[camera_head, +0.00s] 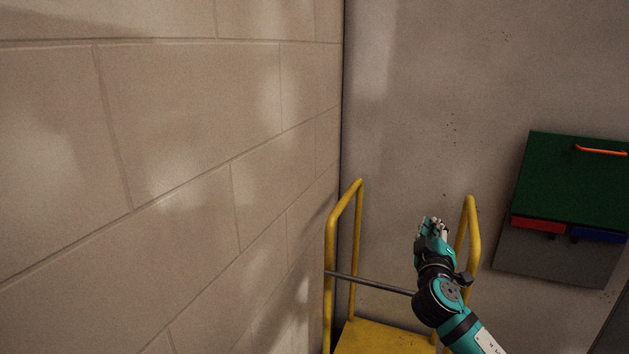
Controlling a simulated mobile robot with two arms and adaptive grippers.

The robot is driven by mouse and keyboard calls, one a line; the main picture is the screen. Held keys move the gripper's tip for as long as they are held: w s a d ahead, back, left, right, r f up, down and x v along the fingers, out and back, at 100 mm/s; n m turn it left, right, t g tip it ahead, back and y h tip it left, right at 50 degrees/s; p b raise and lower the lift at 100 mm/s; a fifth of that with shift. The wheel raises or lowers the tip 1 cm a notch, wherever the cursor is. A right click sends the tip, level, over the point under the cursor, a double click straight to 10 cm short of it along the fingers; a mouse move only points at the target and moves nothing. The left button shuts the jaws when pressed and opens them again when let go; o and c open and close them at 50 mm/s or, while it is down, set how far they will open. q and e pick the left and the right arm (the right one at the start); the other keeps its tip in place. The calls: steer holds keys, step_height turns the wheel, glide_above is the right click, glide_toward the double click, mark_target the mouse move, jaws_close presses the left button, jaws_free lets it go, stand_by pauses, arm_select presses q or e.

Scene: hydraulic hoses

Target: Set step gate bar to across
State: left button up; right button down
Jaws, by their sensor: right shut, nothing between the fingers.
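The step's gate bar (375,284) is a thin grey rod. It runs from the yellow left handrail (331,250) nearly level to the right, across the gap above the yellow platform (380,338). Its right end is hidden behind my right wrist, so I cannot tell whether it meets the yellow right handrail (472,225). My right gripper (431,224) is shut and empty, fingers pointing up, above the bar's line and left of the right handrail. My left gripper is not in view.
A block wall (190,150) stands close along the left, near the left handrail. A plain grey wall (430,90) is behind the step. A green panel (565,180) with an orange handle (600,151) and red and blue parts hangs at the right.

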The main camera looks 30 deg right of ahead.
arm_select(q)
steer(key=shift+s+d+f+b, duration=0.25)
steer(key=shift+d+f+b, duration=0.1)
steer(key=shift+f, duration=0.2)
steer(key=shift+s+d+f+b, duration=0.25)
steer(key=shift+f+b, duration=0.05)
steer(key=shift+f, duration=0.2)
arm_select(e)
steer(key=shift+s+d+f, duration=0.3)
steer(key=shift+s+f, duration=0.05)
steer(key=shift+f, duration=0.25)
steer(key=shift+s+d+f, duration=0.25)
steer(key=shift+s+f, duration=0.05)
steer(key=shift+f, duration=0.25)
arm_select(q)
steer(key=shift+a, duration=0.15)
arm_select(e)
steer(key=v, duration=1.2)
steer(key=shift+r, duration=0.1)
